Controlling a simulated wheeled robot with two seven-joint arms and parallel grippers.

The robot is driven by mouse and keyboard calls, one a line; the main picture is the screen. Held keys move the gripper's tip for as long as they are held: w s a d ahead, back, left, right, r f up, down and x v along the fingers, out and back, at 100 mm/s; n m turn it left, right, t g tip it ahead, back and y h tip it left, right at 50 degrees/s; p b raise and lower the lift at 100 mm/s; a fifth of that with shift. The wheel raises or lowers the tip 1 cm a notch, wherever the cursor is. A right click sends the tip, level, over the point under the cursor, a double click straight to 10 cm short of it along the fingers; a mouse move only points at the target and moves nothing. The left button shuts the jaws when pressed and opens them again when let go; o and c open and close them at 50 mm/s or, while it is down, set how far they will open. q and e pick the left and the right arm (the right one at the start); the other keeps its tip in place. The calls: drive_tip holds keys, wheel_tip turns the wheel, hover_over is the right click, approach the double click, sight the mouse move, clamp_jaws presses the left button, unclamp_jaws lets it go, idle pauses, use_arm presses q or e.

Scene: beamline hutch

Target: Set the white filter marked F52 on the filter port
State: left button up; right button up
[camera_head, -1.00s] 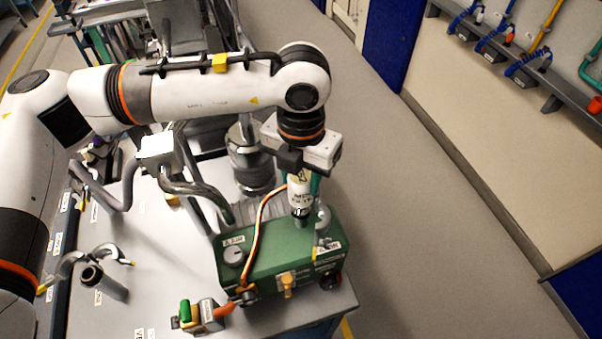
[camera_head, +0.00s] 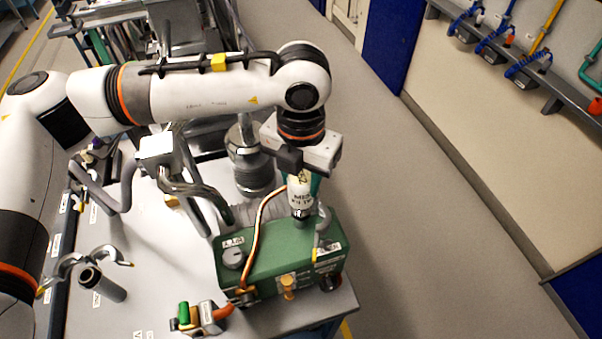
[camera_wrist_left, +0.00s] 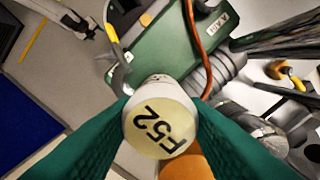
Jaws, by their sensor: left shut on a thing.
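The white filter (camera_head: 301,197) is upright in my left gripper (camera_head: 304,182), whose teal fingers are closed around it. In the left wrist view its pale yellow end face (camera_wrist_left: 158,130) reads F52, between the two fingers (camera_wrist_left: 160,125). The filter's lower end is at the back top edge of a green box (camera_head: 275,255), beside a grey curved bracket. I cannot tell whether it touches the box. No port opening shows under the filter; that spot is hidden by the filter.
An orange-brown hose (camera_head: 258,230) arches over the box close to the filter. A grey upright tube (camera_head: 108,286) with curved clips stands on the white table (camera_head: 170,270) at left. A small block with a green knob (camera_head: 184,312) sits in front.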

use_arm(q)
drive_tip(key=o, duration=1.2)
drive_tip(key=shift+c, duration=0.2)
